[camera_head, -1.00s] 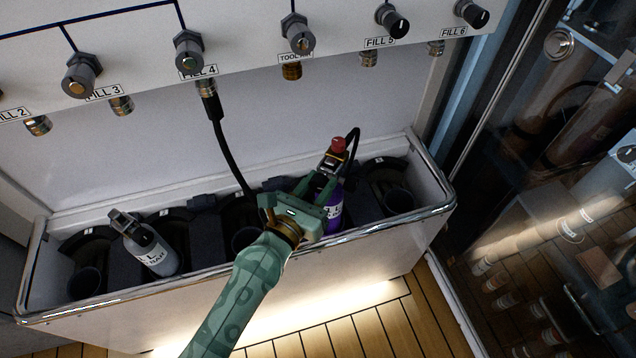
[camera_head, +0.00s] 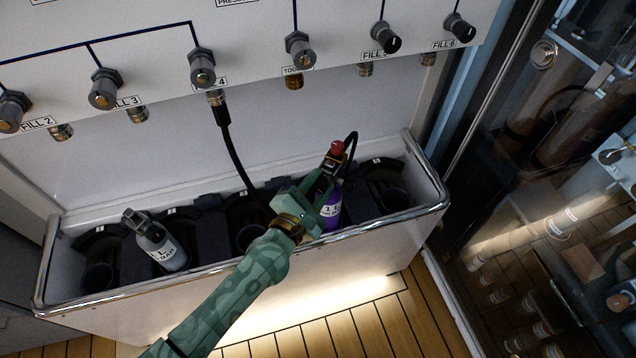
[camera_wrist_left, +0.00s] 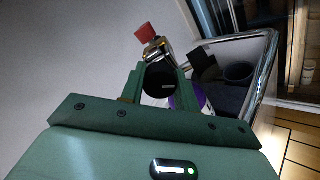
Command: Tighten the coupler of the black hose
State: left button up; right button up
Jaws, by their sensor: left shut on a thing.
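The black hose (camera_head: 236,160) hangs from the fitting under FILL 4, passes behind my left gripper and shows again as a loop beside the red-topped valve (camera_head: 337,148). That valve is on a purple cylinder (camera_head: 331,212) standing in the rack. My left gripper (camera_head: 310,190) is at the valve's near left side. In the left wrist view its fingers (camera_wrist_left: 159,84) are shut on a round black knob (camera_wrist_left: 161,81), apparently the coupler's. The red cap (camera_wrist_left: 145,32) and metal valve body show just beyond. The gripper hides most of the knob in the head view. My right gripper is not in view.
A grey cylinder (camera_head: 160,246) leans in the rack (camera_head: 262,249) at the left; other round slots are empty. The rack has a metal front rail. The fill panel (camera_head: 340,20) with its knobs hangs above. A glass door (camera_head: 540,180) stands at the right.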

pick_arm(q)
jog(key=m+p, duration=0.1)
jog(key=m, duration=0.2)
jog(key=shift+r+m, duration=0.1)
jog(key=shift+m, duration=0.2)
jog(key=m+p, duration=0.1)
jog(key=m, duration=0.2)
jog(key=shift+p, duration=0.35)
jog(key=m+p, duration=0.1)
jog(key=m, duration=0.3)
jog(key=m+p, duration=0.1)
jog(key=m, duration=0.2)
jog(key=shift+y, duration=0.4)
jog(key=m, duration=0.6)
jog(key=shift+s+m+t+p, duration=0.1)
jog(key=shift+m+t+p, duration=0.2)
jog(key=m, duration=0.3)
jog(key=shift+f+m, duration=0.2)
jog(key=shift+m, duration=1.7)
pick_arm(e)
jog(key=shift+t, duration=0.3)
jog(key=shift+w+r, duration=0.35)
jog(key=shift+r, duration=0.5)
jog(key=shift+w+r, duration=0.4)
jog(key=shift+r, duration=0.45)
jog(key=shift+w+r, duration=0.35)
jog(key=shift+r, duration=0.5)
